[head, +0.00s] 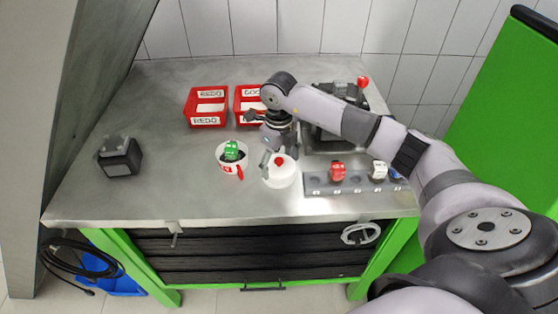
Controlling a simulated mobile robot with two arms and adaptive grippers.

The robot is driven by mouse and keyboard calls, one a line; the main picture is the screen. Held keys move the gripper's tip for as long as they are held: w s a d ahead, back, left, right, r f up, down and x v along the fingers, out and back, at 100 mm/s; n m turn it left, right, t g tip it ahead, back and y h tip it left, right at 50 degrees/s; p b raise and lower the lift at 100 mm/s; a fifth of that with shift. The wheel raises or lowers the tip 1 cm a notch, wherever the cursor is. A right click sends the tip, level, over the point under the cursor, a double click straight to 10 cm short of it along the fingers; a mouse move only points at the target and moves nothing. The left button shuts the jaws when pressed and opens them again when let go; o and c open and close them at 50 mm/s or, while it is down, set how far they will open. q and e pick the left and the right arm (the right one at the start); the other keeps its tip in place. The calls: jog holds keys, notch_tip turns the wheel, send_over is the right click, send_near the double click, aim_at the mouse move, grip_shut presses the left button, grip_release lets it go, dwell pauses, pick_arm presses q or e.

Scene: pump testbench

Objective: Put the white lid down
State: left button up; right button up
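The white lid (279,178) is round with a small red knob on top. It is at the front middle of the grey bench, just right of a white cup (231,168) with red marks and a green and black part inside. My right gripper (279,158) is directly over the lid, pointing down. Its fingers look spread apart, one on each side of the red knob, with a gap to it. The lid looks flat and at bench level, but I cannot see its underside. My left gripper is not in view.
Two red labelled bins (207,121) stand at the back. A grey rack (322,184) with red, white and blue parts is at the front right. A dark machine (326,135) stands behind it. A black block (119,157) sits at the left, with bare bench around it.

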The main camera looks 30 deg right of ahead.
aim_at(279, 160)
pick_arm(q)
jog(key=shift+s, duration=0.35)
pick_arm(e)
jog(key=o, duration=0.5)
jog(key=shift+c, duration=0.2)
jog(key=shift+r, duration=0.4)
pick_arm(q)
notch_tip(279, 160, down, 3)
jog(key=b, duration=0.2)
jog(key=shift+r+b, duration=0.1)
jog(key=shift+b, duration=0.2)
pick_arm(e)
notch_tip(279, 160, up, 12)
jog(key=shift+f, duration=0.25)
